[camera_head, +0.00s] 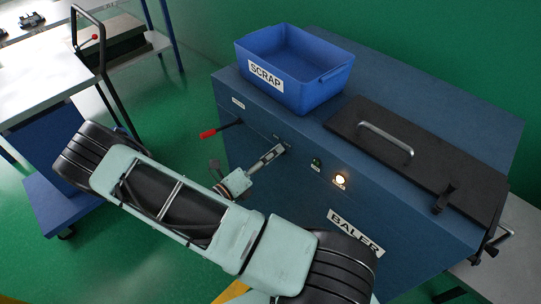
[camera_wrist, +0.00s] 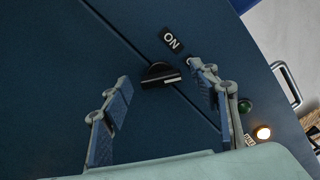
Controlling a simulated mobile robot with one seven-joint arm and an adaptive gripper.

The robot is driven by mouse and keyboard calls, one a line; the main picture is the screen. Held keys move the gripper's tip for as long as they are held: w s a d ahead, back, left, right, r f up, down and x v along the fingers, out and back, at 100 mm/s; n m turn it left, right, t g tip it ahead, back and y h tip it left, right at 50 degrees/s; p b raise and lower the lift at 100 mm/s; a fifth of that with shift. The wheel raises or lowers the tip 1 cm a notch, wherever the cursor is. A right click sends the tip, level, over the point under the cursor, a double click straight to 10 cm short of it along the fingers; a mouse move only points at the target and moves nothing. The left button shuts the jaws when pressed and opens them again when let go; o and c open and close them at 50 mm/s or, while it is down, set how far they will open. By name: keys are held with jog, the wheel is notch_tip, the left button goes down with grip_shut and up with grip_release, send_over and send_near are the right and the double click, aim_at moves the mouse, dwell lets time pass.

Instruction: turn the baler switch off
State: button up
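The baler (camera_head: 420,215) is a dark blue cabinet. In the wrist view its switch is a black knob (camera_wrist: 156,77) with a white pointer mark facing right. An ON label (camera_wrist: 171,41) sits just above and to the right of the knob; no OFF label shows. My gripper (camera_wrist: 159,75) is open, one finger to each side of the knob, with no clear contact. Its height off the panel is hard to tell. In the head view my gripper (camera_head: 279,151) is at the front panel and the knob is not clearly visible there.
Right of my gripper are a dark green button (camera_head: 316,162) and a glowing lamp (camera_head: 340,179). A red-tipped lever (camera_head: 208,133) sticks out at left. A blue SCRAP bin (camera_head: 312,92) and a black lid (camera_head: 430,150) with a handle are on top. A cart (camera_head: 62,205) stands left.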

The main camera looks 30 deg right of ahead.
jog(key=shift+a, duration=0.15)
jog(key=v, duration=1.1)
jog(key=shift+s+a, duration=0.15)
jog(key=shift+a, duration=0.25)
